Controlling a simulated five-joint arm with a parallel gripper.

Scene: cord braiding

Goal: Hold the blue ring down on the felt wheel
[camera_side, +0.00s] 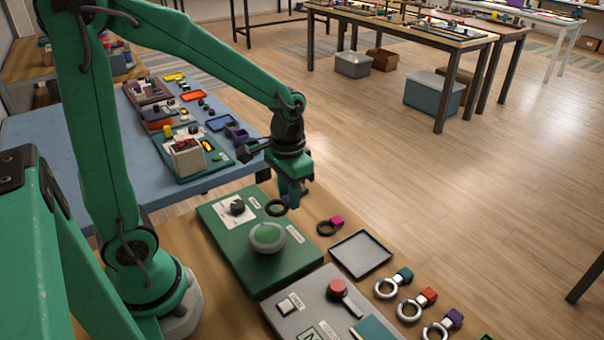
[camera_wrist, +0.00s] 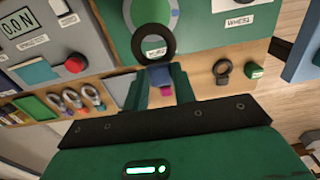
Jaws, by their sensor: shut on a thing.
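My gripper (camera_wrist: 160,82) is shut on the blue tab (camera_wrist: 160,76) of a dark ring (camera_wrist: 155,40). In the side view my gripper (camera_side: 291,203) points down at the far edge of the green board, and the dark ring (camera_side: 277,207) sticks out toward the wheel. The felt wheel (camera_side: 267,235) is a green disc with a grey rim. The ring appears raised above the board and apart from the wheel. In the wrist view the ring overlaps the edge of the wheel (camera_wrist: 166,14), which is partly cut off by the frame.
A dark knob (camera_side: 237,207) stands on a white card on the green board (camera_side: 217,226). A dark ring with a pink tab (camera_side: 337,221) and an empty tray (camera_side: 361,254) lie beyond it. Silver rings (camera_side: 387,288) line the table edge. A grey panel has a red button (camera_side: 337,287).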

